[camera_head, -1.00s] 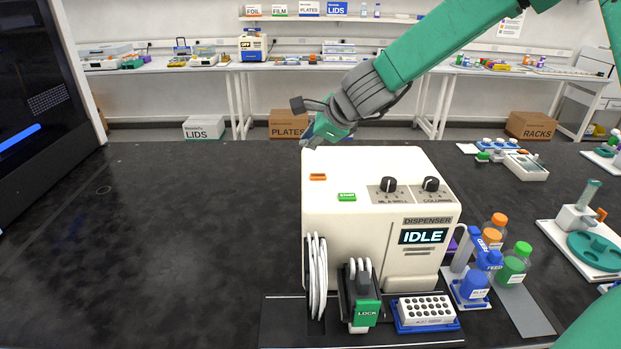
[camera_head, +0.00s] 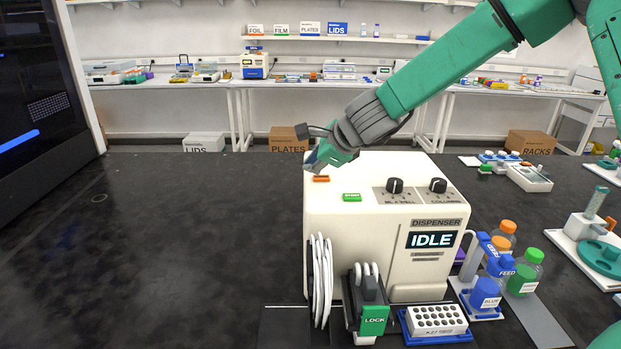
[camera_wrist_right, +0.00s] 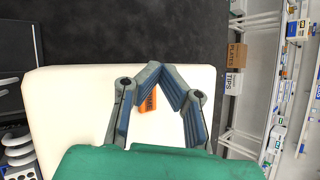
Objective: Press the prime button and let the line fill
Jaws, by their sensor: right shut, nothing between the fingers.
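The cream dispenser (camera_head: 350,225) stands on the black bench, and its screen (camera_head: 432,240) reads IDLE. An orange button (camera_head: 321,178) is on its top near the left edge, with a green button (camera_head: 352,197) beside it. My right gripper (camera_head: 312,166) is shut and empty, its tips just behind and above the orange button. In the right wrist view the shut fingertips (camera_wrist_right: 163,68) meet over the dispenser top, and the orange button (camera_wrist_right: 149,100) shows between the fingers. I cannot tell whether the tips touch anything. My left gripper is out of view.
Two black knobs (camera_head: 395,186) sit right of the buttons. White tubing (camera_head: 319,280), a green LOCK part (camera_head: 374,320) and a white perforated block (camera_head: 436,320) are in front. Bottles (camera_head: 525,270) stand to the right. The bench left of the dispenser is clear.

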